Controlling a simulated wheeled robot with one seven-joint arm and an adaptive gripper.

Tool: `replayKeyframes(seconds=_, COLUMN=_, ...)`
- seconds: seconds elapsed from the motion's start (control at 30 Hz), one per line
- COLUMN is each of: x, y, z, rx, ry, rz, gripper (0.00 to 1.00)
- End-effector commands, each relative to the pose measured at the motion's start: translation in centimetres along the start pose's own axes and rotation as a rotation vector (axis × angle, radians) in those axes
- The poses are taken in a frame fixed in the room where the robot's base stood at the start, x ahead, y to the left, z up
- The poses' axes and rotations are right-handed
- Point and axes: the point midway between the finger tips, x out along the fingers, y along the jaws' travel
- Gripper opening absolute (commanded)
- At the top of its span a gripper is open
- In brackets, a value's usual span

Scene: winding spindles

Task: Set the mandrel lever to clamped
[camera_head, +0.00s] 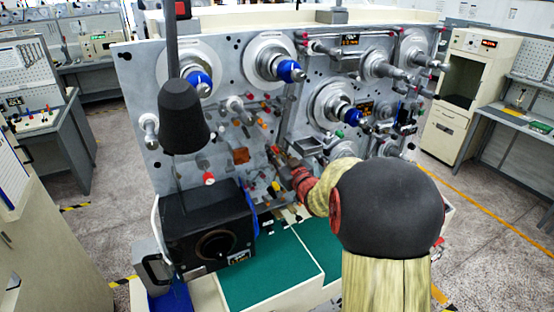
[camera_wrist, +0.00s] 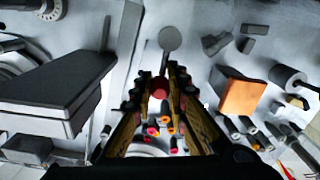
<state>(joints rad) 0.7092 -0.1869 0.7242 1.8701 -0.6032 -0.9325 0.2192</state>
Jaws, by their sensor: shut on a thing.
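My gripper (camera_wrist: 160,82) is shut on a round red knob (camera_wrist: 159,89) between its fingertips in the wrist view. The knob appears to be the end of the mandrel lever (camera_wrist: 165,62), a thin grey rod that runs up to a round grey disc (camera_wrist: 170,38) on the panel. Marks for clamped or unclamped cannot be read. In the head view my gripper (camera_head: 283,163) is at the middle of the panel, and my arm hides much of the area around it; the lever cannot be made out there.
The grey machine panel (camera_head: 236,65) carries several spindles with blue ends. In the wrist view an orange block (camera_wrist: 240,93) sits to the right and a dark box-like part (camera_wrist: 55,85) to the left. A black lamp (camera_head: 183,118) hangs at the left front.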

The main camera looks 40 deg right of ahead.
Motion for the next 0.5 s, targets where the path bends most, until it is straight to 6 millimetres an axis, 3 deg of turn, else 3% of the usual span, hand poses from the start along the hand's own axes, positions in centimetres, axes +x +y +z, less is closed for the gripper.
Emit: replayKeyframes(seconds=0.5, x=-0.02, y=-0.25, z=0.06, rx=-0.035, ry=-0.003, rz=-0.001, gripper=0.0)
